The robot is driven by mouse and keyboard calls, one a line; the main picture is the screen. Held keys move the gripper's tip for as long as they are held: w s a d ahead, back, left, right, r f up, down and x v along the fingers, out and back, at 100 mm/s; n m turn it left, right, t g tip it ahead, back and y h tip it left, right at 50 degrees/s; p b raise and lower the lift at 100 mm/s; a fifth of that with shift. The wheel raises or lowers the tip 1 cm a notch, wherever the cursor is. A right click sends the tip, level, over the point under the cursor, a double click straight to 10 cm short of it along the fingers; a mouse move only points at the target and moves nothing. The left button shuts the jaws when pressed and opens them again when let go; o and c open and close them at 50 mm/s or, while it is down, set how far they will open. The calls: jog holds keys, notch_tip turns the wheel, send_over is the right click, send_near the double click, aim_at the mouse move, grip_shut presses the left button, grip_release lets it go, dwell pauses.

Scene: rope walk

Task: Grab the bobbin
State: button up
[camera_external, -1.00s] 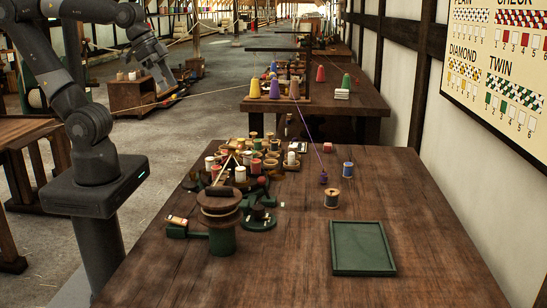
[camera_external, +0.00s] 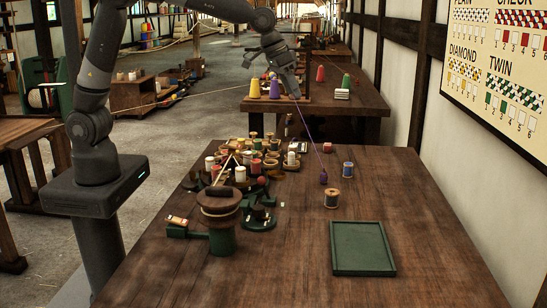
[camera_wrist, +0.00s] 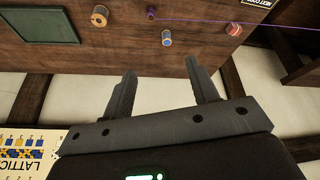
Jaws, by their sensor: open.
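Several bobbins stand on the table. A wooden bobbin with pale thread (camera_external: 332,199) stands on bare wood behind the green tray; it also shows in the wrist view (camera_wrist: 99,16). A smaller blue bobbin (camera_external: 347,169) stands behind it to the right and also shows in the wrist view (camera_wrist: 167,38). I cannot tell which one the task means. My gripper (camera_external: 292,93) is raised beyond the table's far edge, apart from both. In the wrist view its two fingers (camera_wrist: 161,67) are spread, with nothing between them.
A green tray (camera_external: 335,250) lies at the front right. A purple bobbin (camera_external: 323,178) has a taut thread running up and back. A red spool (camera_external: 328,147) sits near the far edge. Crowded spools (camera_external: 257,145) and a green-based winder (camera_external: 222,240) fill the left.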

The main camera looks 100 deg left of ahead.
jog(key=n+y, duration=0.1)
send_near(349, 163)
jog(key=shift+n+g, duration=0.3)
jog(key=x, duration=0.8)
jog(key=shift+w+d+f, duration=0.15)
jog(key=shift+w+f, duration=0.1)
jog(key=shift+c, duration=0.5)
jog(key=c, duration=0.9)
jog(key=shift+c, duration=0.2)
